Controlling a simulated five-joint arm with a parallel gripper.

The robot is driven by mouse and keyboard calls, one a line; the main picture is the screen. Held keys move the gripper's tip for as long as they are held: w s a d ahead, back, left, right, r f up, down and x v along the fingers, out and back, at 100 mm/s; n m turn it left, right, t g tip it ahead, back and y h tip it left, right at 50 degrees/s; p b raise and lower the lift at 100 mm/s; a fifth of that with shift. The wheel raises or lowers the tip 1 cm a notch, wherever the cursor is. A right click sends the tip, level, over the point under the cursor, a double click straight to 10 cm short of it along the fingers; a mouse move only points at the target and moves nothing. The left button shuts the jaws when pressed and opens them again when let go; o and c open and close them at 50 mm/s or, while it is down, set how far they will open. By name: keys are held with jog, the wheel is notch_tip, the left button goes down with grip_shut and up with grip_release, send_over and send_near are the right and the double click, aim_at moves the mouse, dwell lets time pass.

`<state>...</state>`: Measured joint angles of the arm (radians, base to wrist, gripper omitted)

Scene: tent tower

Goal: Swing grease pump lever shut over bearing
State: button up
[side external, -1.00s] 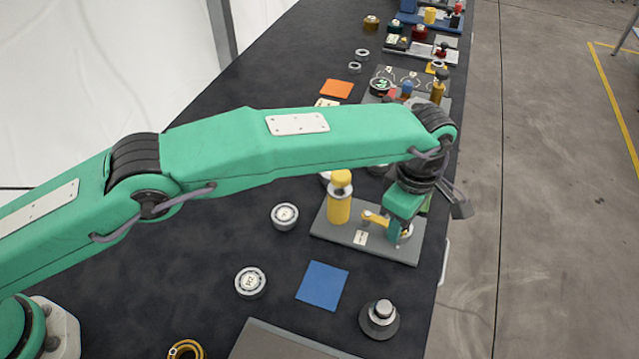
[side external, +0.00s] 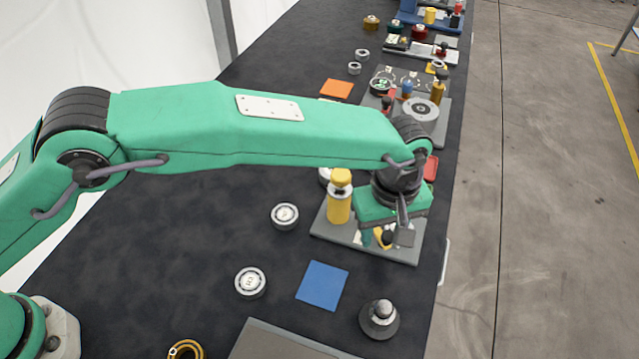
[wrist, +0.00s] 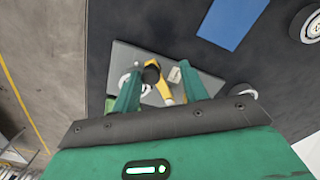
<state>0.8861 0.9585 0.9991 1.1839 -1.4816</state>
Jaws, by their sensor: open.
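The yellow grease pump (side external: 340,204) stands upright on a grey base plate (side external: 330,232). My gripper (side external: 384,238) is low over the right part of the plate, its jaws open. In the wrist view my gripper (wrist: 160,90) has one finger on each side of the yellow lever (wrist: 164,88), which has a black knob (wrist: 151,74). I cannot tell whether either finger touches it. A pale ring, apparently the bearing (wrist: 127,84), shows beside the left finger, partly hidden. The side view hides most of the lever and the bearing behind my gripper.
A blue mat (side external: 322,285) lies in front of the plate. A dark round part with a knob (side external: 380,318) and loose bearings (side external: 250,282) stand nearby. Another plate with parts (side external: 425,112) is behind. The table's right edge is close to the plate.

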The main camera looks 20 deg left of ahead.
jog(key=a+m, duration=0.1)
jog(key=s+m, duration=0.1)
jog(key=m, duration=0.1)
jog(key=shift+a, duration=0.4)
jog(key=a+m, duration=0.1)
jog(key=m, duration=0.1)
jog(key=a+m, duration=0.1)
jog(key=shift+s+m, duration=0.1)
jog(key=shift+m, duration=0.3)
notch_tip(320, 180, up, 8)
jog(key=w+a+r, duration=0.1)
jog(key=a+r, duration=0.4)
jog(key=a, duration=0.3)
jog(key=w+a+r+t+h, duration=0.1)
jog(key=a+r, duration=0.4)
jog(key=a, duration=0.4)
jog(key=shift+w+a+r, duration=0.15)
jog(key=shift+a+r, duration=0.15)
jog(key=shift+r, duration=0.05)
